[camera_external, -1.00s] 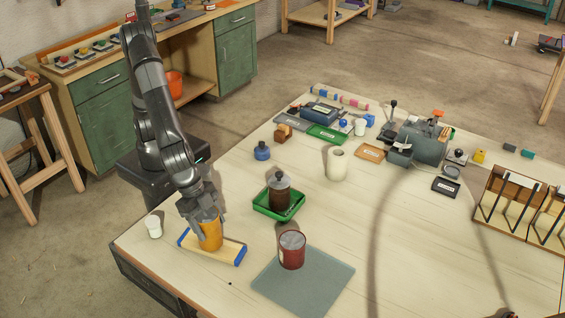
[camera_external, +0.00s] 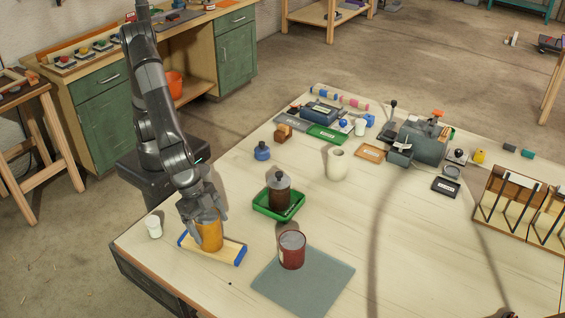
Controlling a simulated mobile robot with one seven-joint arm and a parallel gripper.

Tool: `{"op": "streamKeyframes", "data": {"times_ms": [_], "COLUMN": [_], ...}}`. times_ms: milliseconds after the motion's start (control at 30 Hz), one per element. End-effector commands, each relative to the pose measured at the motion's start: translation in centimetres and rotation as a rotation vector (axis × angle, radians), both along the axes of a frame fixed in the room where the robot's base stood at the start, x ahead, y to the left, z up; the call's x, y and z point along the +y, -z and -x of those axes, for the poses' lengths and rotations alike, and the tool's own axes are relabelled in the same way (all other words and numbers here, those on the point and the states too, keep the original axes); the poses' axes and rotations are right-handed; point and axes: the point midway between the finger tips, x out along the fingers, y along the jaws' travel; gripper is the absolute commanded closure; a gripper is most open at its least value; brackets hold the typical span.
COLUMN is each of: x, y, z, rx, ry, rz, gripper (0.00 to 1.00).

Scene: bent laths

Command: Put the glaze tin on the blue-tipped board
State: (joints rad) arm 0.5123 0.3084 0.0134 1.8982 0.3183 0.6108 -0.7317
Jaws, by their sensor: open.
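An orange tin (camera_external: 210,237) stands upright on the blue-tipped board (camera_external: 229,251), a pale wooden board with blue ends near the table's front left edge. My gripper (camera_external: 208,222) is open, with its fingers down around the upper part of the orange tin. The fingers hide part of the tin's top and sides; I cannot tell whether they touch it. A dark red tin (camera_external: 292,252) stands upright on a grey mat (camera_external: 325,278), to the right of the board. No label shows which tin holds glaze.
A small white cup (camera_external: 153,227) stands just left of the board. A green tray (camera_external: 268,207) with a dark brown jar (camera_external: 279,193) lies behind it. A cream vase (camera_external: 337,164) stands farther back. The table's right middle is clear.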

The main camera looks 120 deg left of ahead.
Motion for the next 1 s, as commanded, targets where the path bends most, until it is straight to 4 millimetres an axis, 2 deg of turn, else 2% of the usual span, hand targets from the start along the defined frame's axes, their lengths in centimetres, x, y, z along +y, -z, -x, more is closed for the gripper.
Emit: {"op": "streamKeyframes", "data": {"times_ms": [433,600,733,867,1000], "x": [0.0,0.0,0.4,3.1,8.3], "y": [-8.1,-10.2,-11.1,-12.3,-14.2], "z": [3.3,4.2,4.6,5.8,8.6], "rx": [-0.004,-0.002,-0.003,-0.006,-0.016], "ry": [0.000,0.001,-0.001,-0.006,-0.012], "rz": [0.003,0.002,0.001,0.003,0.006], "gripper": [0.13,0.13,0.13,0.13,0.13]}}
